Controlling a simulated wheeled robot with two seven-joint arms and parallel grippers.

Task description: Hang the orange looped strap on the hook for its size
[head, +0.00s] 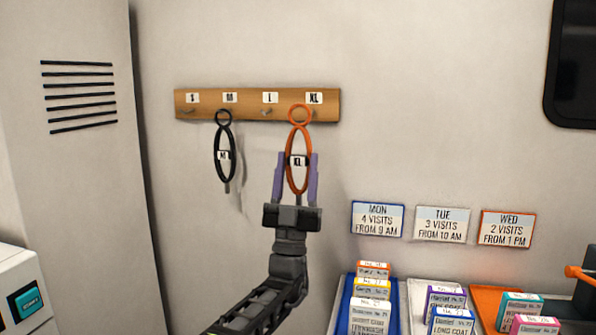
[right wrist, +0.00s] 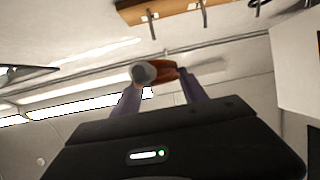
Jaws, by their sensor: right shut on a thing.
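The orange looped strap (head: 292,142) has a small ring at its top and a white tag that reads XL. My right gripper (head: 296,170) is shut on its lower loop and holds it upright in front of the wooden hook board (head: 334,106). The ring overlaps the board, just left of the XL label (head: 315,98). The XL hook is hard to make out, and I cannot tell whether the ring touches it. In the right wrist view the strap (right wrist: 167,70) is end-on between the fingers, with hooks (right wrist: 152,24) beyond. My left gripper is out of view.
A black looped strap (head: 217,152) tagged M hangs at the M label. The S hook (head: 188,111) and L hook (head: 267,112) are bare. Day signs (head: 377,219) are on the wall at right, above trays of cards (head: 369,315). A grey cabinet (head: 80,170) stands at left.

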